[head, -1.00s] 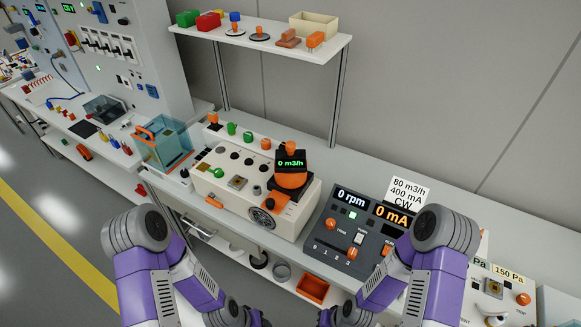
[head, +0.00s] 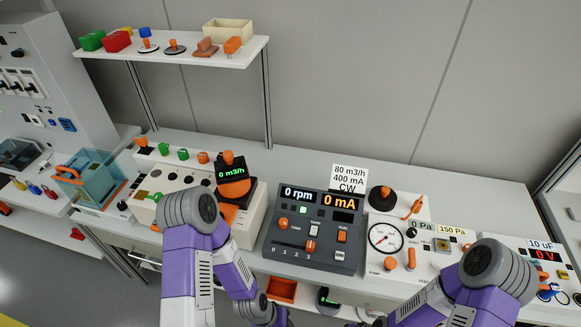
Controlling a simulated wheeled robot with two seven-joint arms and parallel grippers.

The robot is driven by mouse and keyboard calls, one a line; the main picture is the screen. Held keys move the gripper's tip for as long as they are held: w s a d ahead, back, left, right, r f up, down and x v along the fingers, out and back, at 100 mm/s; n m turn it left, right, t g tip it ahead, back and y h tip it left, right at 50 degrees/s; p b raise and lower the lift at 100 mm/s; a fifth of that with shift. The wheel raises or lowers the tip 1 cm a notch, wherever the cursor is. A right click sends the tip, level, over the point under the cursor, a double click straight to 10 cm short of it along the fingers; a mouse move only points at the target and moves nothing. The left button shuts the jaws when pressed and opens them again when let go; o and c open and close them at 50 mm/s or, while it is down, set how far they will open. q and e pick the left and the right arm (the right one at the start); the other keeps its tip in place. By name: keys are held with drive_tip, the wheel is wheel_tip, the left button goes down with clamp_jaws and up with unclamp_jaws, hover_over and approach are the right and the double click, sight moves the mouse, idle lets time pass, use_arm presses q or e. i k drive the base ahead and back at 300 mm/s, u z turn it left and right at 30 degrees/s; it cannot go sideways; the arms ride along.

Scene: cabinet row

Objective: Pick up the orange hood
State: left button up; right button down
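The orange hood (head: 234,189) is in the head view, left of centre, with a black display reading 0 m3/h and an orange knob on top. It sits upright on the right end of a beige machine (head: 172,182). My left arm's purple links rise in front of the machine and hide part of its front. My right arm's purple links are at the bottom right. Neither gripper shows in the head view, and nothing is seen touching the hood.
A dark control panel (head: 313,228) reading 0 rpm and 0 mA stands right of the machine. Further right is a white gauge unit (head: 396,205). A shelf (head: 185,55) with small parts stands behind. A teal clear box (head: 90,175) is at the left. Bare counter (head: 480,188) lies at the back right.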

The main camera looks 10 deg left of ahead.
sight(232, 177)
drive_tip(key=z, duration=1.35)
drive_tip(key=k, duration=0.85)
drive_tip(key=u, duration=1.5)
drive_tip(key=i, duration=0.45)
drive_tip(key=z, duration=0.1)
